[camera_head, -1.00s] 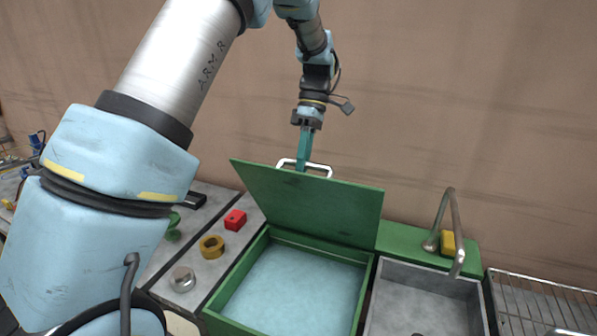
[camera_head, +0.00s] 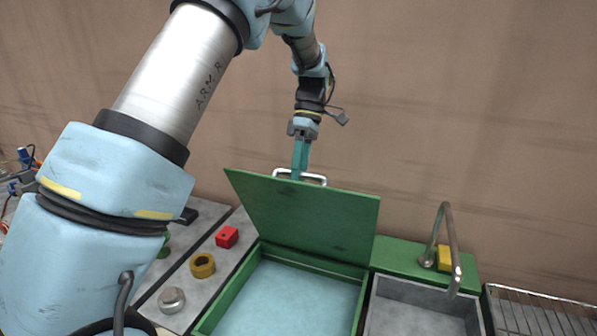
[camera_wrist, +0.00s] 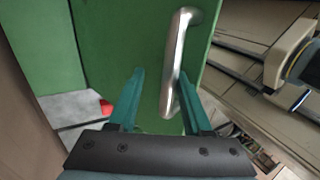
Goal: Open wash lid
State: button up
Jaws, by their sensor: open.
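The green wash lid (camera_head: 305,215) stands raised, tilted up at the back of the green wash basin (camera_head: 232,293), whose pale blue inside shows. Its silver bar handle (camera_head: 313,180) is on the top edge, and it also shows in the wrist view (camera_wrist: 176,62). My gripper (camera_head: 299,176) hangs from above at the handle. In the wrist view its two teal fingers (camera_wrist: 160,100) are apart, with the handle's bar between them. I cannot tell if either finger touches the bar.
A grey sink (camera_head: 420,303) with a curved tap (camera_head: 452,250) and a yellow block (camera_head: 444,258) are right of the basin. A wire rack (camera_head: 540,312) is farther right. A red block (camera_head: 227,237), a brass ring (camera_head: 203,265) and a silver round part (camera_head: 171,299) lie left. A brown wall stands close behind.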

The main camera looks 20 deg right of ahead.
jog(key=shift+r, duration=0.2)
dwell(0.6)
jog(key=b+v, duration=0.3)
jog(key=v, duration=0.7)
jog(key=shift+w+d+r, duration=0.1)
jog(key=shift+d+r, duration=0.05)
jog(key=shift+r, duration=0.15)
